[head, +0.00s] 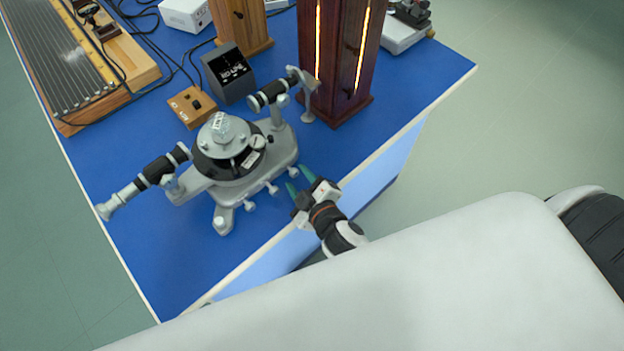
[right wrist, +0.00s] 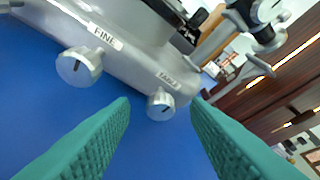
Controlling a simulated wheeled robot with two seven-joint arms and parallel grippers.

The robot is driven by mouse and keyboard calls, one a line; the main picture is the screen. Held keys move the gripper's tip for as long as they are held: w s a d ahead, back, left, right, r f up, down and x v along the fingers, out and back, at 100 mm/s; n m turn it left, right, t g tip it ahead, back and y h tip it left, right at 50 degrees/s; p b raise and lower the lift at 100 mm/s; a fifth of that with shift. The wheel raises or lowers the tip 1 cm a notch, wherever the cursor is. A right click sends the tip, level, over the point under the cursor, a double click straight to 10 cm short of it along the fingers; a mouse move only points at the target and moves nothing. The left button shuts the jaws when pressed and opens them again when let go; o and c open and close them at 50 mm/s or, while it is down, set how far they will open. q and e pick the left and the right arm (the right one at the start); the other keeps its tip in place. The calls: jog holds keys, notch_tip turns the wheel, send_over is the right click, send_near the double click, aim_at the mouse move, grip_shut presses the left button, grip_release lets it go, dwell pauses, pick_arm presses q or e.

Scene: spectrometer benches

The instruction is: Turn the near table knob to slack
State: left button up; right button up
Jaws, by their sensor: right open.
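The spectrometer (head: 235,155) stands on the blue bench top, with small silver knobs along its near side. The knob labelled TABLE (head: 293,172) is the rightmost of these. In the right wrist view the TABLE knob (right wrist: 160,105) shows a dark mark on its face and sits ahead, between the two green fingertips. My right gripper (head: 299,180) is open and empty, its fingers pointing at that knob. A gap between the fingertips and the knob seems to remain in the wrist view. My left gripper is out of view.
The FINE knob (right wrist: 79,67) is left of the TABLE knob. A dark wooden lamp housing (head: 338,60) with glowing slits stands behind right. A grey readout box (head: 228,73) and a wooden switch box (head: 192,107) stand behind. The bench's front right is clear.

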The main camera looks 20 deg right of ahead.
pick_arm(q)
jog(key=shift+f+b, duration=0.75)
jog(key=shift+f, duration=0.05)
pick_arm(e)
jog(key=v, duration=1)
jog(key=shift+s, duration=0.3)
jog(key=shift+r, duration=0.1)
